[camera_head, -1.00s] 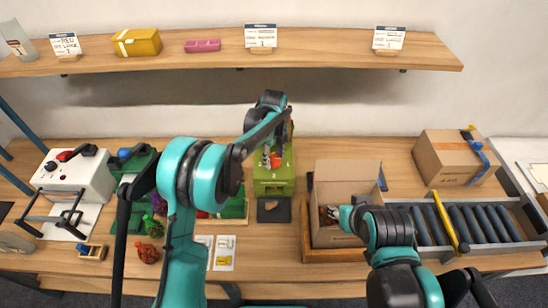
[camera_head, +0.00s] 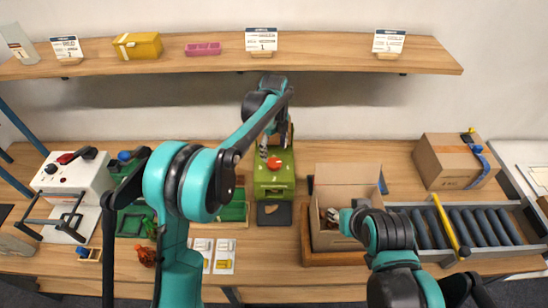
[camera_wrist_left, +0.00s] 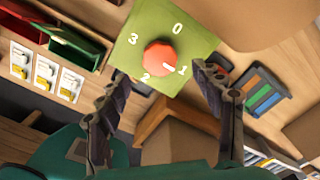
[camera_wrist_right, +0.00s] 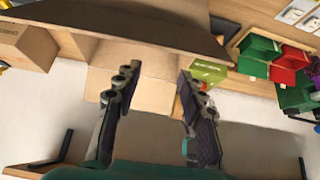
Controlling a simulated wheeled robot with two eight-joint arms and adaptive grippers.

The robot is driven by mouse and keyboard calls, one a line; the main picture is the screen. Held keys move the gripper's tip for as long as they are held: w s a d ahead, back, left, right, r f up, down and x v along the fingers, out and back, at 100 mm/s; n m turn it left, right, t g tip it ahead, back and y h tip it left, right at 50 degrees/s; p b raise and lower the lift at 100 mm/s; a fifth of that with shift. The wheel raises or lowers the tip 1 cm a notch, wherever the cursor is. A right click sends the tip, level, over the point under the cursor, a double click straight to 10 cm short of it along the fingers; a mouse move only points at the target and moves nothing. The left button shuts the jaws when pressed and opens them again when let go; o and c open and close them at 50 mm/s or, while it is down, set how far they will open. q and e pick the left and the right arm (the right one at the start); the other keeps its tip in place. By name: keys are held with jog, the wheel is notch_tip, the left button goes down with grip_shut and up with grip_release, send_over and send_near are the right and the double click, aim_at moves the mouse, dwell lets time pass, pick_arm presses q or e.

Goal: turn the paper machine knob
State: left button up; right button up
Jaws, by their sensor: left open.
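The green paper machine (camera_head: 274,183) stands on the table near the middle, with a red knob (camera_head: 274,162) on it. In the left wrist view the red knob (camera_wrist_left: 158,56) sits on the green face (camera_wrist_left: 195,40) among the numbers 0, 1, 2 and 3. Its white mark points towards 1. My left gripper (camera_head: 274,143) is at the machine, open and empty, and its fingers (camera_wrist_left: 161,78) are apart on either side below the knob, with no clear contact. My right gripper (camera_wrist_right: 157,74) is open and empty; in the head view it is near the open cardboard box (camera_head: 345,177).
A closed carton (camera_head: 452,160) and a roller conveyor (camera_head: 470,228) are at the right. A white machine with levers (camera_head: 75,180) stands at the left, near green bins (camera_head: 232,212). A shelf (camera_head: 350,52) spans the back. White cards (camera_head: 223,256) lie in front.

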aim_at(274, 162)
pick_arm(q)
notch_tip(274, 162, up, 6)
jog(key=shift+f, duration=0.1)
dwell(0.6)
